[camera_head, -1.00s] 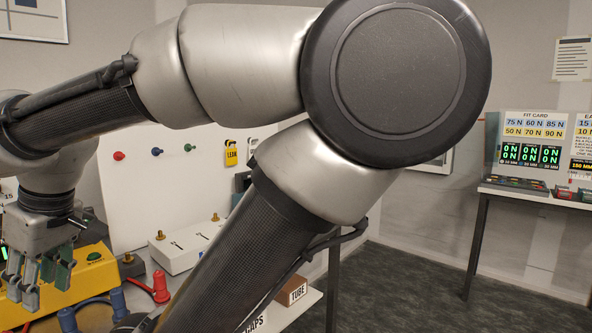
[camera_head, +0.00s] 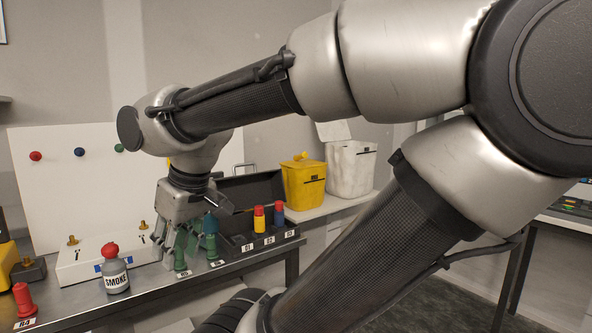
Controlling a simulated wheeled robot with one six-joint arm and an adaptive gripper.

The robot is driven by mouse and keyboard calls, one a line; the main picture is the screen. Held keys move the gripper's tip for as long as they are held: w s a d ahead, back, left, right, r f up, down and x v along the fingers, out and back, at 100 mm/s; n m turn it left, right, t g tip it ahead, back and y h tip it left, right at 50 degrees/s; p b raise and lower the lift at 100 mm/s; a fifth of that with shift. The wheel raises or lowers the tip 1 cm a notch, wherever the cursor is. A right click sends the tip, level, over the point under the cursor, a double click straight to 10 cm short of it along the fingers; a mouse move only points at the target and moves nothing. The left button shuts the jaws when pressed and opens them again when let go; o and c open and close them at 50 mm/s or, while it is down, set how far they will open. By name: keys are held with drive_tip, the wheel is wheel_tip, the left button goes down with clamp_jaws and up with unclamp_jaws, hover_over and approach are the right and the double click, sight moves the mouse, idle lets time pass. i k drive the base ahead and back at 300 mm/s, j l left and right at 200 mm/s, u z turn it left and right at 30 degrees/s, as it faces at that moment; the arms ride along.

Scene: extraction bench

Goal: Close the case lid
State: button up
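The case (camera_head: 243,241) is a dark open box on the bench, right of my gripper. Its dark lid (camera_head: 250,188) stands raised behind it. A yellow bottle with a red cap (camera_head: 259,220) and a blue one with a red cap (camera_head: 279,215) stand upright at the case. My arm hides part of the lid's left side.
A grey SMOKE bottle (camera_head: 115,270) and a red piece (camera_head: 23,300) stand at the bench's front left. A white box (camera_head: 80,264) lies behind them. Yellow (camera_head: 304,187) and white (camera_head: 350,170) bins stand on a shelf at right.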

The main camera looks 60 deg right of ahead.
sight(245, 191)
drive_tip(key=k+l+z, duration=0.1)
drive_tip(key=l, duration=0.6)
drive_tip(key=k+l+z, duration=0.1)
drive_tip(key=l, duration=0.6)
drive_tip(key=i+l, duration=0.2)
drive_tip(key=l, duration=0.15)
drive_tip(key=i+l+z, duration=0.1)
drive_tip(key=l, duration=0.3)
drive_tip(key=i+l, duration=0.25)
drive_tip(key=l+u, duration=0.45)
drive_tip(key=l, duration=0.55)
